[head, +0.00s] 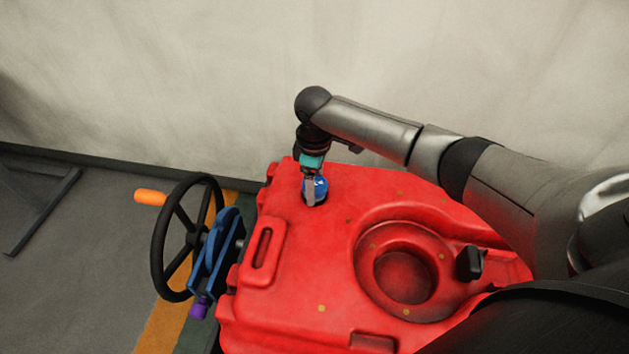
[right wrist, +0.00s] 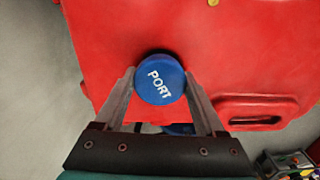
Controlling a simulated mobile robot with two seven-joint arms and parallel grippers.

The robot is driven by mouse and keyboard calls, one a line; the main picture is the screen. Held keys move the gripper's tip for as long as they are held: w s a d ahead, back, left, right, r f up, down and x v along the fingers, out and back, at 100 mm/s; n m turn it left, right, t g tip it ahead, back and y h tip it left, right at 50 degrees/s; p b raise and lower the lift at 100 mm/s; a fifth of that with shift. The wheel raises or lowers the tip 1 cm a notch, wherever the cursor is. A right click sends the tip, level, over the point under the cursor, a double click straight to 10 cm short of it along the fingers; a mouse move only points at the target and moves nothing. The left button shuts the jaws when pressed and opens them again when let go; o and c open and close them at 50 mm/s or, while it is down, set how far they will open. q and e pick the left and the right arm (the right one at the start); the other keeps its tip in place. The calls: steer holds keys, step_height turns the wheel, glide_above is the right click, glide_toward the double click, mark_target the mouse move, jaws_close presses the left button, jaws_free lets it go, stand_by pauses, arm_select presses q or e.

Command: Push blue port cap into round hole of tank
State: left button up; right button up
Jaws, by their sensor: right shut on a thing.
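The blue port cap (head: 319,188) is round, with the white word PORT on its top, which reads clearly in the right wrist view (right wrist: 160,80). My right gripper (head: 313,192) is shut on the cap, one finger on each side of it. The cap is at the far left part of the red tank (head: 290,235), right at or just above its top surface. A dark edge shows around the cap's far side in the right wrist view. Whether the cap sits in the round hole cannot be told, as cap and fingers cover that spot. My left gripper is not in view.
The tank has a large round recess (head: 404,275), a black fitting (head: 470,263) and a slot handle (head: 263,248). A black handwheel (head: 187,237) with an orange knob (head: 150,197) and a blue bracket (head: 216,252) stand at its left. A wall rises behind.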

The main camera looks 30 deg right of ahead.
steer(key=shift+f, duration=0.1)
steer(key=shift+f, duration=0.3)
steer(key=shift+s+f, duration=0.1)
steer(key=shift+f, duration=0.15)
stand_by(0.8)
